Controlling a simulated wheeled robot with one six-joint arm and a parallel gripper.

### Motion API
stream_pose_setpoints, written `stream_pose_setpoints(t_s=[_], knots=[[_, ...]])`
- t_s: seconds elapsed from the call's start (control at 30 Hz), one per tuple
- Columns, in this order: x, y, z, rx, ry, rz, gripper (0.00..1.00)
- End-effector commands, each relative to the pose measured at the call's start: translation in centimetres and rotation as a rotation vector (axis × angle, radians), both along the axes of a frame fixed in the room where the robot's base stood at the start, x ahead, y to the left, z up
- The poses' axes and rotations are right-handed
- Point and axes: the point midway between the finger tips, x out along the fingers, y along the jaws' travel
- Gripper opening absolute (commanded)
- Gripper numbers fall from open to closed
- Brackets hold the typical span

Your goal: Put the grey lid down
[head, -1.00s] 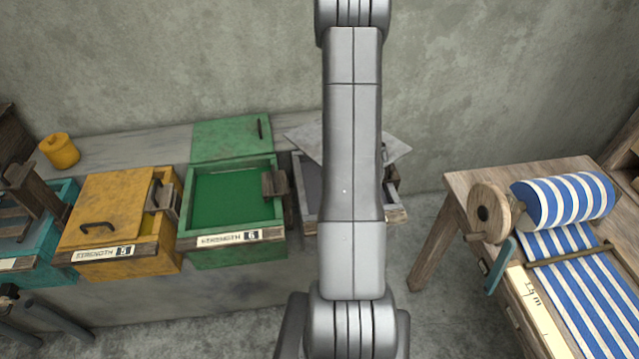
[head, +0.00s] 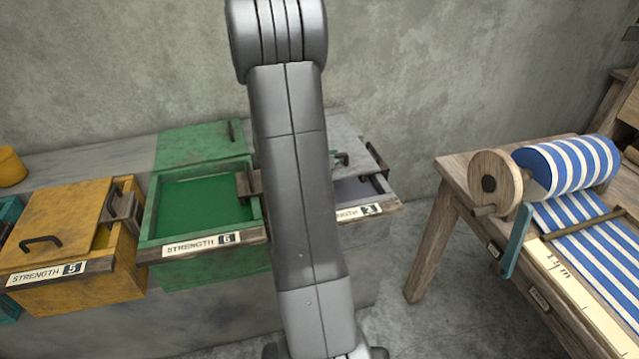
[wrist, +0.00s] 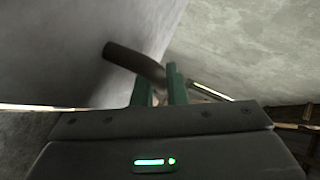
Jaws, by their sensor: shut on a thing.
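The grey lid (head: 350,132) shows in the head view to the right of my arm, over the back of the grey vat (head: 372,190). My arm hides its left part. In the wrist view the grey lid (wrist: 70,50) fills the upper left, with its dark bar handle (wrist: 128,58) reaching to my gripper. My gripper (wrist: 160,82) is shut on that handle between its green fingers. The vat's front shows a partly hidden strength label. I cannot tell whether the lid touches the surface beneath it.
The open green vat (head: 150,225) stands left of my arm, its green lid (head: 200,145) lying behind it. A wooden table (head: 450,180) with striped cloth (head: 575,170) stands at right, past a floor gap.

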Motion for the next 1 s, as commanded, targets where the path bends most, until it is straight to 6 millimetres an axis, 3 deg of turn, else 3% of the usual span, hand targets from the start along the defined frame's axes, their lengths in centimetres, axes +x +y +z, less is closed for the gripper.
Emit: stream_pose_setpoints(t_s=[0.3, 0.47, 0.7, 1.0], knots=[[0.0, 0.1, -4.9, -0.001, 0.001, -0.003, 0.00], [0.0, 0.1, -5.9, -0.001, -0.001, -0.004, 0.00], [0.0, 0.1, -9.0, -0.001, 0.000, -0.004, 0.00], [0.0, 0.1, -9.9, 0.001, -0.003, -0.003, 0.00]])
